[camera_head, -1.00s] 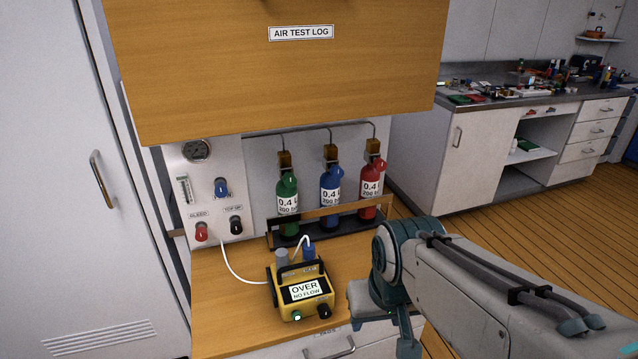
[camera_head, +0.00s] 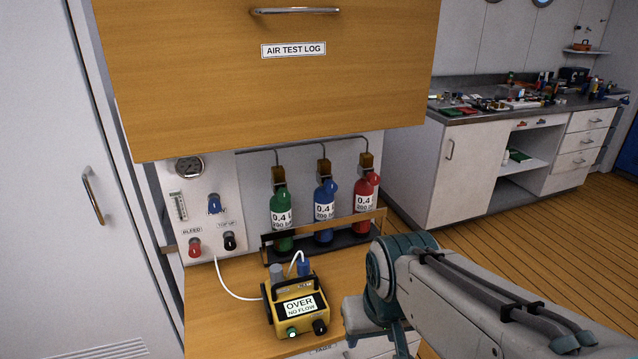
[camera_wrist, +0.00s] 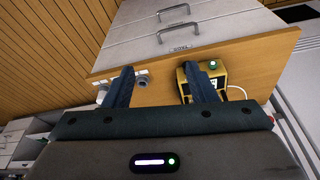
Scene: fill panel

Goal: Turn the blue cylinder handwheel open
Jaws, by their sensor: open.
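The blue cylinder (camera_head: 324,213) stands in the middle of a rack between a green cylinder (camera_head: 282,222) and a red cylinder (camera_head: 365,208). A brass-coloured valve block (camera_head: 323,168) sits above it. How far its handwheel is turned cannot be told. My gripper (camera_wrist: 158,88) shows in the wrist view with its two dark fingers wide apart and nothing between them. It is over the wooden counter, near the yellow meter, and away from the cylinders. In the head view only my arm shows, at lower right; the fingertips are hidden.
A yellow meter (camera_head: 298,308) reading "OVER NO FLOW" stands on the wooden counter (camera_head: 222,318), with a white hose to the panel (camera_head: 205,262). The panel has a gauge and blue, red and black knobs. A wooden cabinet (camera_head: 270,90) overhangs the cylinders.

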